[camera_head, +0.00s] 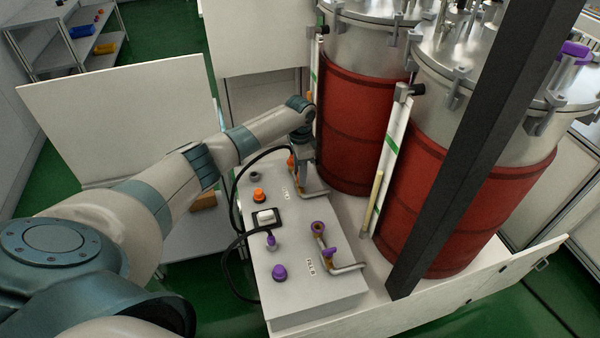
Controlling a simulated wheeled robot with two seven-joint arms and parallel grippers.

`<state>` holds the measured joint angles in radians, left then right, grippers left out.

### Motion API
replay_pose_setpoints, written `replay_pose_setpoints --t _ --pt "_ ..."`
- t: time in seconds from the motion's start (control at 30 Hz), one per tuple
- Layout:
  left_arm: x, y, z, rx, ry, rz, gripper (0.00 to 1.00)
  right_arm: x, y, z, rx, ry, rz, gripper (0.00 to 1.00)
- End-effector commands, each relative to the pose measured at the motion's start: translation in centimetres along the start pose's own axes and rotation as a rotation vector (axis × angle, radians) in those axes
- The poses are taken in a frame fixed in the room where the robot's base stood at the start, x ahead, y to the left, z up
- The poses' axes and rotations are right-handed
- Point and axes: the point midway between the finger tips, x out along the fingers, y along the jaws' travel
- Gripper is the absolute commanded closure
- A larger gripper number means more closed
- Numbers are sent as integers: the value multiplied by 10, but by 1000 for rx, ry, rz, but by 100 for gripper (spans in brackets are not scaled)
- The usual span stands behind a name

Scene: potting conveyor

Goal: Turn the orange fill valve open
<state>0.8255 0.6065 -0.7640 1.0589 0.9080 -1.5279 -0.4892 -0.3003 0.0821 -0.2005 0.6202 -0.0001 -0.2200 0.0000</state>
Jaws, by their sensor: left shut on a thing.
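My left gripper (305,174) points down at the far end of the grey control box (310,305), above a bent metal outlet pipe (318,194). It is shut, and the gripper hides most of what is between its fingers; by its place this is the orange fill valve. A small orange part (291,161) shows just left of the gripper, by a black hose. I cannot tell the valve's angle. My right gripper is not in view.
An orange button (259,195), white switch (264,217), purple button (279,272) and purple valve (328,252) are on the box. Black hoses (233,205) loop along the box's left side.

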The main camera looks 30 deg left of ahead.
Motion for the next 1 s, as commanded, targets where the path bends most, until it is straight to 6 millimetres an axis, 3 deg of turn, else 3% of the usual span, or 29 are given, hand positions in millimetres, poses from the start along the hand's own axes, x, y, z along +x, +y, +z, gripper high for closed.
replay_pose_setpoints --t 0.03,0.07,0.1,0.13,0.63,0.77,1.0 --pt "-1 -1 -1 -1 3 -2 90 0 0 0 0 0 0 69" --pt "-1 -1 -1 -1 3 -2 61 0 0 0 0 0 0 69" --pt "-1 -1 -1 -1 3 -2 51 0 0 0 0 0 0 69" --pt "-1 -1 -1 -1 2 -2 49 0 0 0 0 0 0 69" --pt "-9 -1 0 -1 2 -1 49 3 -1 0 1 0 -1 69" --pt "-22 -1 0 -1 2 -2 49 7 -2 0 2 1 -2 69" --pt "-63 -1 -1 -1 5 -3 49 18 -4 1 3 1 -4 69"
